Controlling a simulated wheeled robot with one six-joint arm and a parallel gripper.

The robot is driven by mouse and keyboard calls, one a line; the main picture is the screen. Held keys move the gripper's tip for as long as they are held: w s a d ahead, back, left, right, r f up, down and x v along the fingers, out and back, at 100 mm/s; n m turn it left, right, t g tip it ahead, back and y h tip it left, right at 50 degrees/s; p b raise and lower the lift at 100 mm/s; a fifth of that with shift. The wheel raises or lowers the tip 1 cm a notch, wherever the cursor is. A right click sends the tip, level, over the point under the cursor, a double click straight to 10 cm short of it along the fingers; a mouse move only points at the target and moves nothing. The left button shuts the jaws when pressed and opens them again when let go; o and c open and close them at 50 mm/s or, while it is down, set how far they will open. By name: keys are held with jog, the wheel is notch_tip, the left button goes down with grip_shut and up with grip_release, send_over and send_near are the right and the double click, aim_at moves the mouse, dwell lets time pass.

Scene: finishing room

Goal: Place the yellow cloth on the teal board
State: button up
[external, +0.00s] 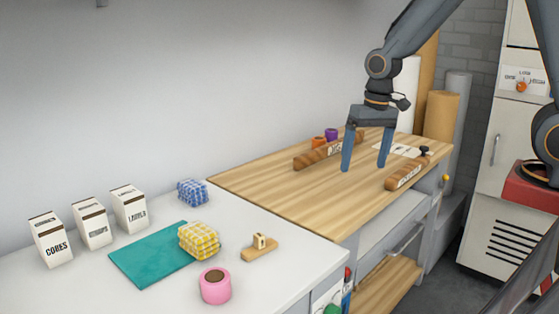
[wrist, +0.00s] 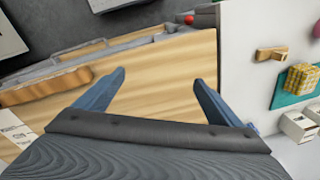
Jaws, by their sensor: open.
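The yellow checked cloth (external: 199,240) is a folded stack resting on the right end of the teal board (external: 142,262), which lies flat on the white worktop. In the wrist view the yellow cloth (wrist: 302,78) and the teal board (wrist: 284,98) show at the right edge. My gripper (external: 364,168) is open and empty over the wooden bench, well to the right of the cloth and board. In the wrist view my gripper (wrist: 158,78) has its fingers spread with only bare wood between them.
A blue checked cloth (external: 193,192) lies behind the board. Labelled boxes (external: 92,226) stand left of it. A wooden block tool (external: 259,247) and a pink roll (external: 215,286) sit nearby. Long brown rolls (external: 318,154) lie on the wooden bench (external: 290,196), whose middle is clear.

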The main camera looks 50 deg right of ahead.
jog(key=s+d+f+n, duration=0.1)
jog(key=s+d+n, duration=0.3)
jog(key=s, duration=0.6)
jog(key=d, duration=0.2)
jog(key=shift+s+d+f+n+h, duration=0.3)
jog(key=shift+s+f+h, duration=0.05)
jog(key=shift+h, duration=0.05)
